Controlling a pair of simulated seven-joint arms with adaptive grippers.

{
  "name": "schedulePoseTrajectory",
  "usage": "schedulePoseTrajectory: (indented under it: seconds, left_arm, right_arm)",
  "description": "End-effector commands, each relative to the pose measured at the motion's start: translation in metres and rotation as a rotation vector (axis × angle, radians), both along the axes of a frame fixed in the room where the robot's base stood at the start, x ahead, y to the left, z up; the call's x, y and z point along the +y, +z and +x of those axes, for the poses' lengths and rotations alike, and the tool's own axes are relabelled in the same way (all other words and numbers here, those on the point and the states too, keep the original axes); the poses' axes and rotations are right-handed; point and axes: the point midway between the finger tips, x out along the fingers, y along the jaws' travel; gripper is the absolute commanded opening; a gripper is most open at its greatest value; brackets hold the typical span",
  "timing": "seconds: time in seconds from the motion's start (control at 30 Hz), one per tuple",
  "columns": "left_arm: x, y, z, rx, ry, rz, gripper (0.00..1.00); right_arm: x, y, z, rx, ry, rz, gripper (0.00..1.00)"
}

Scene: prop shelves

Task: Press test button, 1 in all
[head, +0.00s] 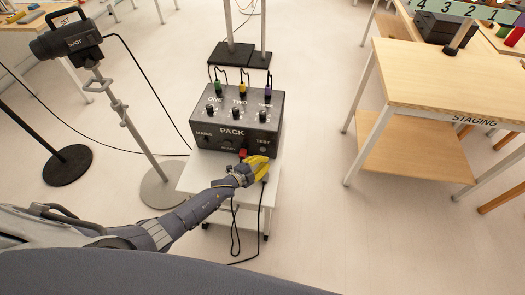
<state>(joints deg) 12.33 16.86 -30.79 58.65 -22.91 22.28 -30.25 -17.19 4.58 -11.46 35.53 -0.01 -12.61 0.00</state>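A dark control box (225,119) marked PACK stands on a small white cart. The word TEST is on the right of its front face, with a small round grey button (263,149) below it. My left gripper (258,162), with yellow fingers, is just in front of the box's lower right front, close below the button. Whether it touches the box or the button I cannot tell. Its fingers are seen from behind and above, so their opening is unclear. A small red part (243,153) shows beside the gripper, partly hidden. My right gripper is not in view.
The white cart (198,178) has cables hanging below it. Green, yellow and purple plugs rise from the box top. A lamp on a stand (70,42) is at the left. A wooden STAGING table (430,85) is at the right, with open floor between.

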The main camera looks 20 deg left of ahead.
Motion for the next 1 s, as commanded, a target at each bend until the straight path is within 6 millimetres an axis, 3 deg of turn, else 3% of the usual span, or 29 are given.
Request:
schedulePoseTrajectory:
  seconds: [0.4, 1.0]
  left_arm:
    - [-0.003, 0.000, -0.030, 0.000, 0.000, 0.001, 0.00]
    - [-0.003, 0.000, -0.032, 0.000, 0.000, 0.001, 0.00]
  right_arm:
    - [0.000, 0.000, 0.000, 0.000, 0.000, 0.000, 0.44]
    - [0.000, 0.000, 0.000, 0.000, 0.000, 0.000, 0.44]
